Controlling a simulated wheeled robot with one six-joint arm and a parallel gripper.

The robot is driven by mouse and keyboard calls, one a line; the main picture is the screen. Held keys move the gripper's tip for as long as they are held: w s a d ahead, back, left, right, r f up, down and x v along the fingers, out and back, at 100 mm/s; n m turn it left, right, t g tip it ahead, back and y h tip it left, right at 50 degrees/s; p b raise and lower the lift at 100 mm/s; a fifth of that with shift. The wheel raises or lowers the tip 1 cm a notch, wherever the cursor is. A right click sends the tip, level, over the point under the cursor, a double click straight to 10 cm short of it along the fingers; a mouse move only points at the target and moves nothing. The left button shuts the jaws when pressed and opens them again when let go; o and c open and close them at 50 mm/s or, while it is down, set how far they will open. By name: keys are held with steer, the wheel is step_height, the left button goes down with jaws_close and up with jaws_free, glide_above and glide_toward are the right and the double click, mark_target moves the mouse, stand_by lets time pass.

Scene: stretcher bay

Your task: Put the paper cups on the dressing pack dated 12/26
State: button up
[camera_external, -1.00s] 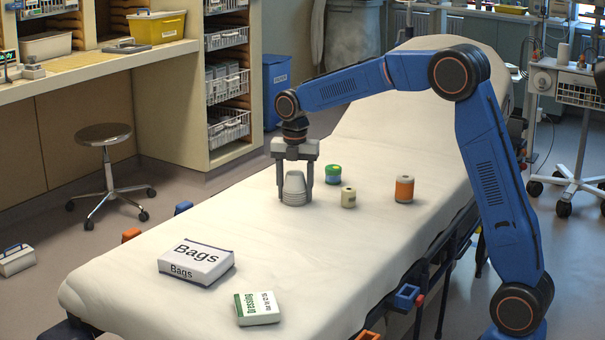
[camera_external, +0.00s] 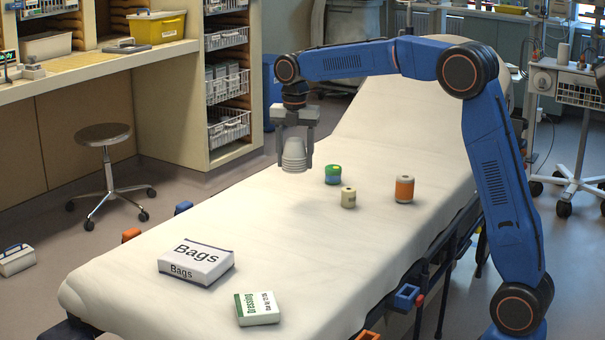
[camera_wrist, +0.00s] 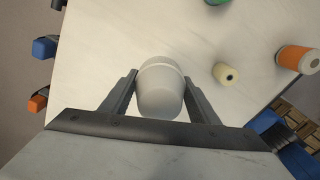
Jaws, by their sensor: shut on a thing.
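My gripper (camera_external: 294,160) is shut on the paper cups (camera_external: 294,154), a pale grey nested stack, upside down with the narrow end up. It holds them above the stretcher sheet. In the wrist view the cups (camera_wrist: 161,88) sit between the two fingers of my gripper (camera_wrist: 160,95). The dressing pack (camera_external: 257,308), white with a green band, lies flat near the front of the stretcher. Its print is too small to read the date for certain. The pack is nearer the external camera than my gripper and outside the wrist view.
A white Bags box (camera_external: 196,263) lies left of the dressing pack. The sheet (camera_external: 285,235) between my gripper and the packs is clear.

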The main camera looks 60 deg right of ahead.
steer(key=s+a+n, duration=0.2)
steer(key=a, duration=1.2)
steer(key=n, duration=0.7)
glide_toward(256, 303)
steer(key=shift+f, duration=2.95)
steer(key=shift+f, duration=0.1)
steer(key=o, duration=1.1)
steer(key=shift+c, duration=0.2)
